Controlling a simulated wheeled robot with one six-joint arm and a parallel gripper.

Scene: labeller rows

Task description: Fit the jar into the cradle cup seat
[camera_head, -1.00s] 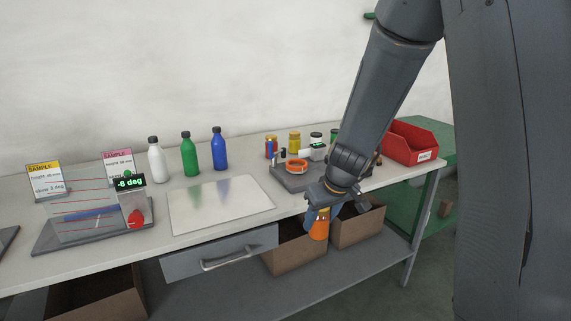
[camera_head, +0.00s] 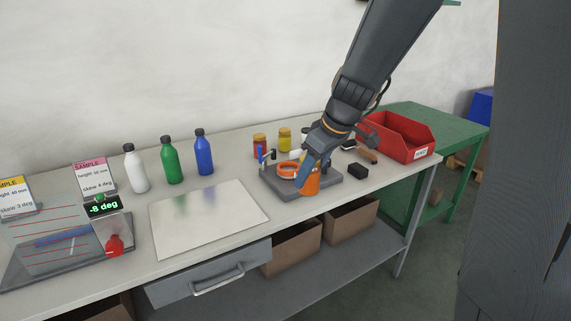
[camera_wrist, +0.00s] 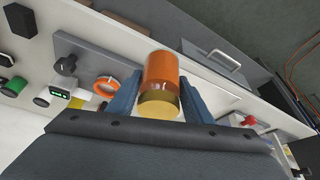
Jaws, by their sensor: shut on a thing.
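An orange jar (camera_head: 309,186) with a gold lid, seen best in the wrist view (camera_wrist: 161,72), is held between the blue fingers of my gripper (camera_head: 313,172). The gripper is shut on it; in the wrist view a finger stands on each side of the jar (camera_wrist: 159,98). In the head view the jar overlaps the front of a grey cradle plate (camera_head: 331,188). An orange ring (camera_head: 287,170), which looks like the cup seat, is on that plate, just left of the jar. The ring also shows left of the jar in the wrist view (camera_wrist: 105,86) and looks empty.
Two jars (camera_head: 285,138) stand behind the plate. A black block (camera_head: 358,171) and a red bin (camera_head: 399,136) are to the right. A bare metal sheet (camera_head: 209,218) and several bottles (camera_head: 170,160) are to the left. An open drawer (camera_head: 210,275) juts out at the front.

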